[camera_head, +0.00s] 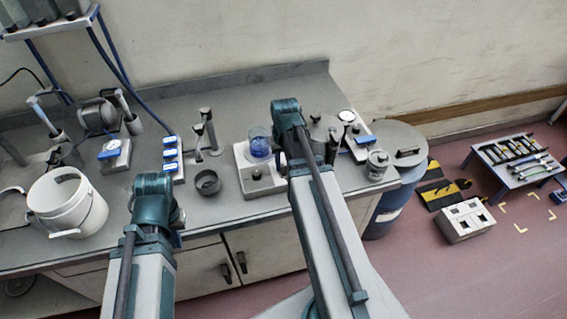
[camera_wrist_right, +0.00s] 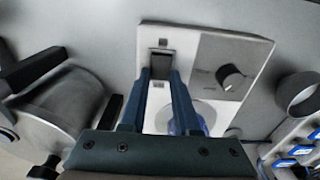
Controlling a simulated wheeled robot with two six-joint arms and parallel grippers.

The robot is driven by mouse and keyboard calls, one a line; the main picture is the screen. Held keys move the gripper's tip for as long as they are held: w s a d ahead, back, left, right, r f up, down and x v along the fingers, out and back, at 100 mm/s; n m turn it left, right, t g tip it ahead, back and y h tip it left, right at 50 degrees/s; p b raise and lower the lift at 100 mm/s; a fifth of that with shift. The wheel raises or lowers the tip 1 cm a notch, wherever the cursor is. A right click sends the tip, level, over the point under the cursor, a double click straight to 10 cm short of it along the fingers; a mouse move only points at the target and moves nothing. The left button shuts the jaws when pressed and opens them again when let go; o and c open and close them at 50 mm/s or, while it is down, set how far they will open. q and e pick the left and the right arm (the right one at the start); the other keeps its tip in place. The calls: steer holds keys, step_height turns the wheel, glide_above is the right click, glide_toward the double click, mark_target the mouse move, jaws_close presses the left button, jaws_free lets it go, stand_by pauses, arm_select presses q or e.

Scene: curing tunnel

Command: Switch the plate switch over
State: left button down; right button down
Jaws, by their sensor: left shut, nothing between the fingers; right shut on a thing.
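The white hot plate (camera_head: 247,183) stands on the bench and carries a beaker of blue liquid (camera_head: 259,146). In the right wrist view, the plate's top panel (camera_wrist_right: 262,48) shows a dark round knob (camera_wrist_right: 231,77) and the plate switch (camera_wrist_right: 161,58), a grey rocker in a dark slot. My right gripper (camera_wrist_right: 162,80) has its fingertips at the switch, shut on it. In the head view my right arm hides the switch. My left gripper (camera_head: 156,200) is above the bench's front edge, away from the plate; its fingers are mostly hidden by its wrist, and it is shut and empty.
A white bucket (camera_head: 68,205) stands left of my left arm. A dark cup (camera_head: 208,183) and a stand (camera_head: 207,130) are left of the plate. A lidded metal jar (camera_head: 377,165) and a dial gauge (camera_head: 347,116) are right of my right arm.

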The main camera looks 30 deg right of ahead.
steer(key=shift+s+a+t, duration=0.1)
steer(key=shift+s+t, duration=0.35)
steer(key=shift+t, duration=0.05)
steer(key=shift+w+t+b, duration=0.1)
steer(key=shift+t+b, duration=0.2)
steer(key=shift+t, duration=0.4)
steer(key=c, duration=0.6)
jaws_free()
steer(key=shift+c, duration=0.2)
steer(key=shift+r, duration=0.1)
steer(key=p+v, duration=1.3)
steer(key=shift+a+r, duration=0.3)
